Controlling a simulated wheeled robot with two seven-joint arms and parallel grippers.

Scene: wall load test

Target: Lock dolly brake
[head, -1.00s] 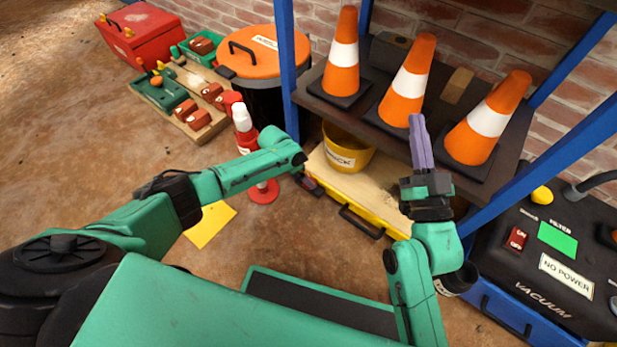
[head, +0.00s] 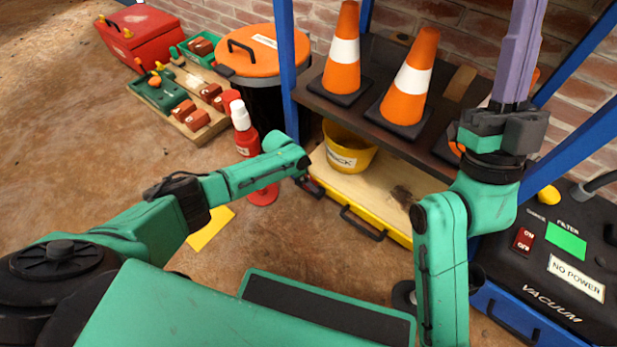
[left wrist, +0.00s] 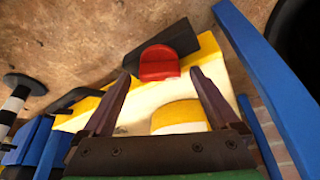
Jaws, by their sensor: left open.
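The dolly (head: 352,180) is a pale wooden deck with a yellow edge, low under the shelf. Its red brake pedal (left wrist: 158,62) sits by a dark corner piece in the left wrist view. My left gripper (head: 310,185) is at the dolly's near left corner, largely hidden behind my wrist in the head view. In the left wrist view its two dark fingers (left wrist: 165,82) are apart with nothing gripped, and the pedal appears between and beyond their tips. Contact cannot be told. My right gripper (head: 518,50) is raised at the right, its purple fingers pointing up; their gap is unclear.
A yellow bucket (head: 346,150) stands on the dolly. Orange cones (head: 408,92) stand on the shelf (head: 375,118) above, between blue posts (head: 288,70). A red extinguisher-like bottle (head: 244,130) stands left. A vacuum (head: 560,270) is at right.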

